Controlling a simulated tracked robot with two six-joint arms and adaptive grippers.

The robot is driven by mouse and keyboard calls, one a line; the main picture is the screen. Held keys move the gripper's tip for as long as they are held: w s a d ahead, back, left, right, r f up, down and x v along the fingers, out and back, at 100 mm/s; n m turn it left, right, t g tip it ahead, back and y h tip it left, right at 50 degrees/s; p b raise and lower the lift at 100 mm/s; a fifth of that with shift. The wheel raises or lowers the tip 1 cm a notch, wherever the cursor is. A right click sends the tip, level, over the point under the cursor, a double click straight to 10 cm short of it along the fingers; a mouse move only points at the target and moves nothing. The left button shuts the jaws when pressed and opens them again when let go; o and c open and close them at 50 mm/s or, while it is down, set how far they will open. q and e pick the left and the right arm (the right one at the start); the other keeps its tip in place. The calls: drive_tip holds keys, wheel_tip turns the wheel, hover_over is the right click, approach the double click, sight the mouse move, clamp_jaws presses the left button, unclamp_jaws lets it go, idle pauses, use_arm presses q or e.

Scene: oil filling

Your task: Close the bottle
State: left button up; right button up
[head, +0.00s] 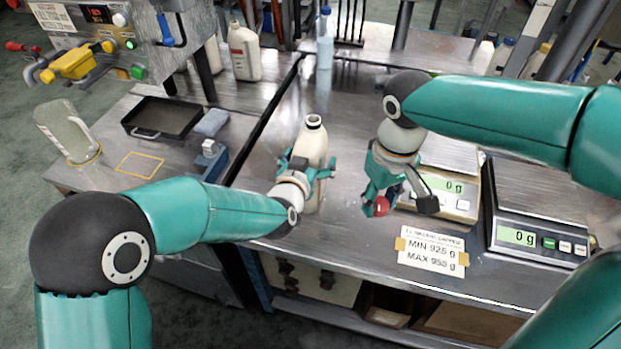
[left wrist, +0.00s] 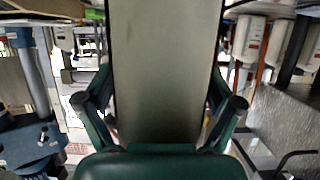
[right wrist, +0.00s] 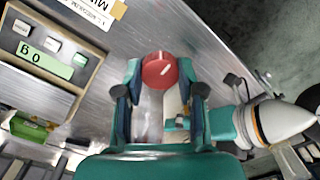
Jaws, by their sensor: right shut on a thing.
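A cream-white bottle (head: 313,140) stands upright on the metal bench, its neck open with no cap on it. My left gripper (head: 308,170) is closed around the bottle's body from the near side. In the left wrist view the bottle body (left wrist: 165,70) fills the middle between the fingers. My right gripper (head: 402,206) is shut on a red cap (head: 381,207), to the right of the bottle and lower than its mouth in the picture. The cap also shows between the fingertips in the right wrist view (right wrist: 159,70).
Two scales, a nearer one (head: 541,236) and one behind my right gripper (head: 455,187), both read 0 g. A label card (head: 432,251) lies in front. A black tray (head: 162,117), a clear jug (head: 66,130) and a filling machine (head: 120,40) are at left.

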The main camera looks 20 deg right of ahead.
use_arm(q)
drive_tip(key=c, duration=1.6)
drive_tip(key=shift+r, duration=0.15)
clamp_jaws()
drive_tip(key=shift+r, duration=0.25)
